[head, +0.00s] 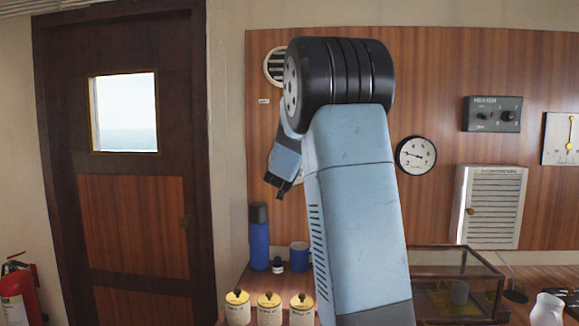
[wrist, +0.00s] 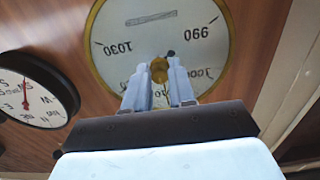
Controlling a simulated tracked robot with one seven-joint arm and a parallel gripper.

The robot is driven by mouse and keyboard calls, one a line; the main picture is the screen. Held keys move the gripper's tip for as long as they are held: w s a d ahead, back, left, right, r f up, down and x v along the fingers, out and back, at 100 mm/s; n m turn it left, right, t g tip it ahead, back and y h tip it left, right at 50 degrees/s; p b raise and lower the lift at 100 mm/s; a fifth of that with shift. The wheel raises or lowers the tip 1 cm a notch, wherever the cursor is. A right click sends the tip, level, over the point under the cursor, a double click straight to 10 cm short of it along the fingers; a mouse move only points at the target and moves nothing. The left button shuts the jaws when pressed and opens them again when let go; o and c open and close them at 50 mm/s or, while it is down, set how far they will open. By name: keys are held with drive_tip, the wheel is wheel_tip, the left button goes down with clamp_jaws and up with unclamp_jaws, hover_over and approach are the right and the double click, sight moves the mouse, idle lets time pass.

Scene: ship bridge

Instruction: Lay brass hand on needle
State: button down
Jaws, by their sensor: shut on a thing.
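In the wrist view, a round brass-rimmed barometer (wrist: 218,58) with a pale dial is mounted on the wood panel. It appears upside down, with 1030, 990 and 1000 readable. The brass hand's knob (wrist: 158,70) is at the dial's middle. My gripper (wrist: 159,72) is shut on this knob, one finger on each side. A small dark tip (wrist: 171,53), perhaps part of the needle, shows just beyond the knob. The rest of the needle and the brass hand's pointer are hidden or too unclear to tell their angle.
A black-rimmed dial with a red pointer (wrist: 38,95) sits close beside the barometer. Lidded jars (head: 269,308) and a blue flask (head: 259,238) stand low left.

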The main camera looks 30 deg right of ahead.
drive_tip(key=m, duration=1.1)
drive_tip(key=shift+s+d+f, duration=0.1)
drive_tip(key=shift+f, duration=0.05)
drive_tip(key=shift+m, duration=0.4)
idle(0.4)
drive_tip(key=c, duration=1)
unclamp_jaws()
drive_tip(key=shift+o, duration=0.2)
drive_tip(key=v, duration=1.3)
drive_tip(key=shift+s+a, duration=0.25)
drive_tip(key=shift+s, duration=0.05)
drive_tip(key=shift+w, duration=0.1)
drive_tip(key=shift+c, duration=0.3)
